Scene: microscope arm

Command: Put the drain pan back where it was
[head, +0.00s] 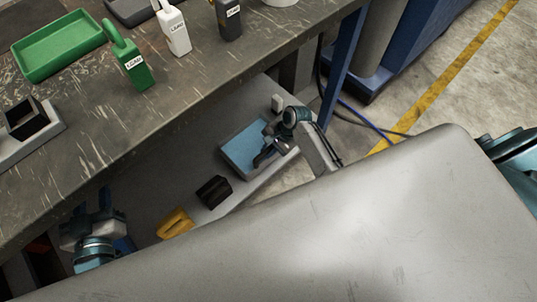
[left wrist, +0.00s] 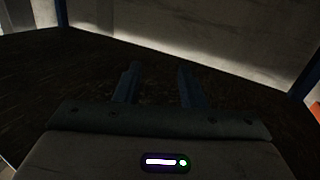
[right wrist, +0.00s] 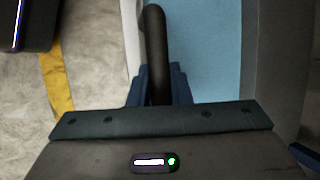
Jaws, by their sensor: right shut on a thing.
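The drain pan (head: 246,148), a shallow blue tray with a grey rim, sits at the lower shelf under the workbench, near its right end. My right gripper (head: 266,153) is over the pan's right part. In the right wrist view its fingers (right wrist: 158,85) are shut on a dark curved handle (right wrist: 154,40), with the pan's blue floor (right wrist: 210,55) to the right. I cannot tell whether the pan touches the shelf. My left gripper (left wrist: 157,82) is open and empty; in the head view it is at the lower left (head: 95,228).
A black box (head: 213,191) and a yellow object (head: 175,224) lie on the lower shelf (head: 150,190) left of the pan. A small white item (head: 277,103) stands behind it. Labelled jugs (head: 130,62) and a green tray (head: 58,45) stand on the bench above. A blue bench leg (head: 343,70) stands at right.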

